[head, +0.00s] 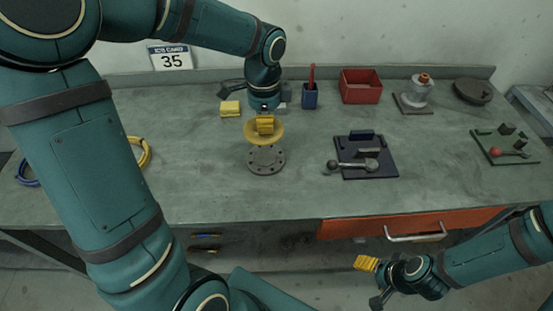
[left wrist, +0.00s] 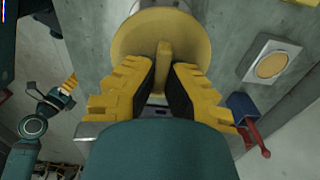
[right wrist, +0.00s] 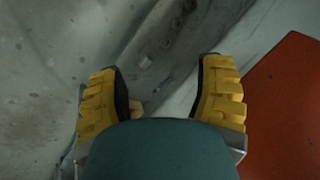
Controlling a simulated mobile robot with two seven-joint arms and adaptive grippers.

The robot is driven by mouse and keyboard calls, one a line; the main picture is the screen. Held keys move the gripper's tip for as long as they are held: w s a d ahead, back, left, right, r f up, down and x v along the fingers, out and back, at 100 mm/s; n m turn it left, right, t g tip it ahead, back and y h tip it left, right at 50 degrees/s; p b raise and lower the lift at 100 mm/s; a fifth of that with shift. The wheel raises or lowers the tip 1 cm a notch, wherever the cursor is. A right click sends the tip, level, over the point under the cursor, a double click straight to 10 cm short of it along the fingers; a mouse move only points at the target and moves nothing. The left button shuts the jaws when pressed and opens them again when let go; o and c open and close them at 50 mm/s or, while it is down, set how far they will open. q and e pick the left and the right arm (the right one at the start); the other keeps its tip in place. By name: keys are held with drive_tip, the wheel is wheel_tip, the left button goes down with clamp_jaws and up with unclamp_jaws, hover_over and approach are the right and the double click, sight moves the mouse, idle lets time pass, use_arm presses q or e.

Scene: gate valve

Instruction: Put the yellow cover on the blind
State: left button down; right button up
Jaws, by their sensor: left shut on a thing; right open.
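The yellow cover (head: 263,141) is a shallow round disc with an upright tab. It is above the far part of the blind, a grey bolted flange (head: 266,163) on the bench; I cannot tell how large the gap is. My left gripper (head: 265,124) is shut on the cover's tab from above. The left wrist view shows the tab of the cover (left wrist: 150,30) between the fingers of my left gripper (left wrist: 164,75). My right gripper (head: 367,264) is open and empty, low in front of the bench; its fingers are apart in the right wrist view (right wrist: 160,85).
A dark plate with a lever (head: 368,160) lies right of the blind. A yellow block (head: 230,108), blue cup (head: 310,97) and red bin (head: 360,86) stand behind. Yellow and blue cable coils lie at left. The orange drawer (head: 350,226) is below the bench edge near my right arm.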

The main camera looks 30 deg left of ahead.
sight(268, 157)
use_arm(q)
drive_tip(key=shift+f, duration=0.5)
wheel_tip(268, 157, down, 9)
drive_tip(key=b, duration=0.3)
drive_tip(key=shift+w, duration=0.1)
drive_tip(key=shift+f, duration=0.2)
drive_tip(key=c, duration=1.1)
unclamp_jaws()
drive_tip(key=shift+c, duration=0.2)
drive_tip(key=shift+r, duration=0.1)
wheel_tip(268, 157, up, 12)
drive_tip(key=p, duration=0.3)
drive_tip(key=shift+r, duration=0.15)
